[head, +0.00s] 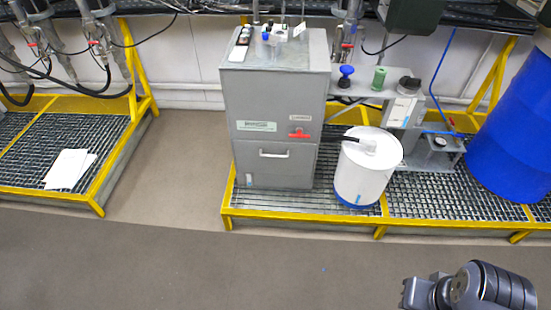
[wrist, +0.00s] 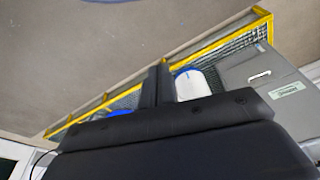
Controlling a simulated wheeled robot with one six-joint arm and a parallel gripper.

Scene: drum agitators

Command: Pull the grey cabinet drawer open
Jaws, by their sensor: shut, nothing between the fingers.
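The grey cabinet (head: 268,95) stands upright on a yellow-edged grating in the head view. Its drawer (head: 262,172) is at the lower front, with a pale bar handle (head: 273,154); the drawer front looks flush with the cabinet. In the wrist view the cabinet is tilted at the right, with the drawer front (wrist: 250,62) and the handle (wrist: 260,76) visible. My gripper (wrist: 158,70) shows as dark fingers, shut together and empty, apart from the handle. In the head view my arm is at the lower right, well away from the cabinet.
A white drum (head: 362,180) with a black hose stands right of the drawer. A red handle (head: 299,134) sits above it. The raised yellow grating edge (head: 300,216) runs in front. A blue barrel (head: 515,125) is far right. The floor (head: 200,255) in front is clear.

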